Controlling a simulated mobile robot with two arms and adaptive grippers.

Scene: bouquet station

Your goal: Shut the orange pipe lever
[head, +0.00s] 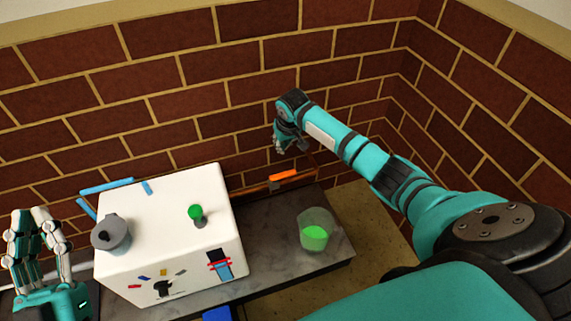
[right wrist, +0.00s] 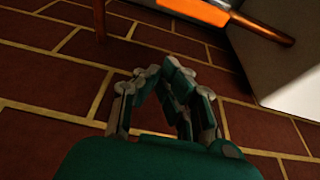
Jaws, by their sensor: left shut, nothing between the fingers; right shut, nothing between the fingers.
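The orange pipe lever (head: 284,175) sits on a thin copper pipe (head: 250,189) low along the back brick wall, right of the white box. It appears to lie roughly along the pipe. In the right wrist view the lever (right wrist: 200,10) is at the top edge, partly cut off. My right gripper (head: 287,144) is shut and empty, above the lever in the head view and apart from it. Its closed fingers also show in the right wrist view (right wrist: 163,72), against the brick wall. My left gripper (head: 36,218) is shut and empty at the far left, fingers up.
A large white box (head: 170,225) stands on the grey counter (head: 275,240), with a grey pot (head: 110,233) and a green-knobbed control (head: 195,213) on top. A clear cup of green liquid (head: 315,235) stands right of it. Brick walls close off the back and right.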

